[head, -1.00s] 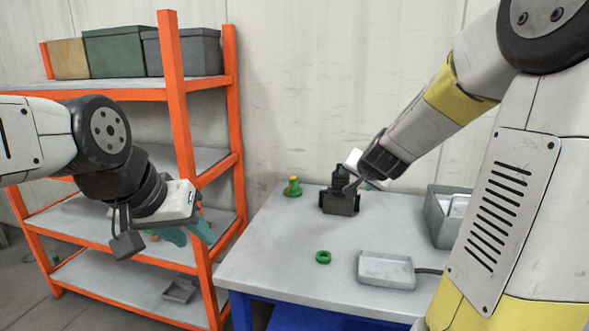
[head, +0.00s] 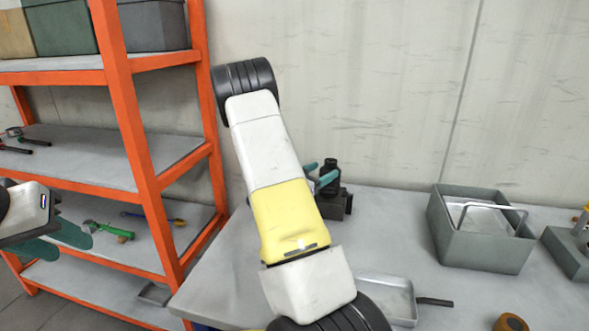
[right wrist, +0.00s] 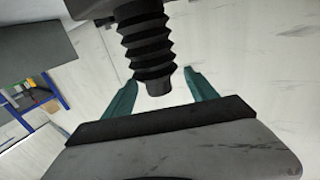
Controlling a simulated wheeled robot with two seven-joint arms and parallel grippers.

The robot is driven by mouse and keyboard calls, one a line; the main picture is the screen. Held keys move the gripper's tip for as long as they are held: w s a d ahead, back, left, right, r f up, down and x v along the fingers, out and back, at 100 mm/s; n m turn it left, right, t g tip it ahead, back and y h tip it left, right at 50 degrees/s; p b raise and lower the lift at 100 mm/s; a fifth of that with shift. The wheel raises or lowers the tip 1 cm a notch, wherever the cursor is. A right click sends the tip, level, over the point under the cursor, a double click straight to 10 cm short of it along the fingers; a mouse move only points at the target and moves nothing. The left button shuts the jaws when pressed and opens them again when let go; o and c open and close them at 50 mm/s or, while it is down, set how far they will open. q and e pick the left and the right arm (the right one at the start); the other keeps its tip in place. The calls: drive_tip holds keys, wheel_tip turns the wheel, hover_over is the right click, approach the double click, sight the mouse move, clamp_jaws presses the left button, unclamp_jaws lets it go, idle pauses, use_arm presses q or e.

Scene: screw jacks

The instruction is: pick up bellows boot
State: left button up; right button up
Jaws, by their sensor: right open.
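The bellows boot (right wrist: 148,45) is black and ribbed, with a narrower plain end. In the head view the black upright piece (head: 329,176) on a dark block at the table's back looks like the boot on its holder, partly hidden. My right gripper (right wrist: 160,90) is open, its teal fingers apart with the boot's narrow end showing between them and a gap on each side. In the head view its fingers (head: 317,175) are beside the boot, mostly behind my arm. My left gripper (head: 65,238) is open and empty, at the left before the shelf.
An orange shelf rack (head: 130,120) with tools and boxes stands at the left. On the grey table (head: 230,260) are a shallow tray (head: 388,292), a grey-green bin (head: 478,250) and an orange-brown ring (head: 510,322). My right arm hides the table's middle.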

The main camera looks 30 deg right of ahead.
sight(336, 165)
drive_tip(key=x, duration=0.7)
drive_tip(key=shift+s+d+f, duration=0.15)
drive_tip(key=shift+s+d, duration=0.05)
drive_tip(key=shift+d, duration=0.05)
clamp_jaws()
